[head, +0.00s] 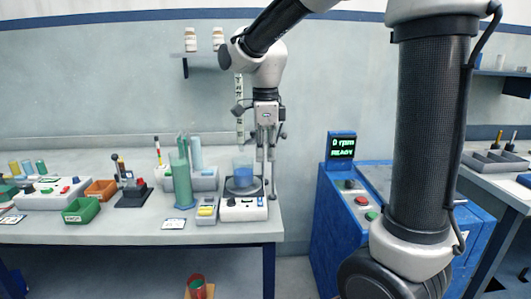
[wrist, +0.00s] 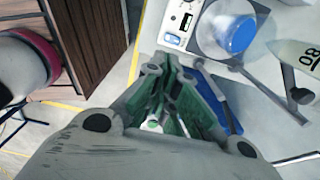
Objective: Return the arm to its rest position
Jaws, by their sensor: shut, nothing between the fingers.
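My arm reaches from the right over the bench. My gripper (head: 266,142) points down above the right end of the bench, just beside a beaker of blue liquid (head: 243,176) on a white stirrer (head: 243,208). In the wrist view my gripper (wrist: 172,75) has its green-padded fingers together with nothing between them. The blue beaker (wrist: 236,36) shows there up and to the right of the fingertips, apart from them. Whether the fingertips touch anything is unclear.
A green cylinder (head: 181,180), a green bin (head: 81,211) and an orange bin (head: 101,190) stand left on the bench (head: 120,232). A blue machine (head: 335,235) with a lit display stands right of the bench, across a gap. A small wall shelf (head: 205,53) holds white jars.

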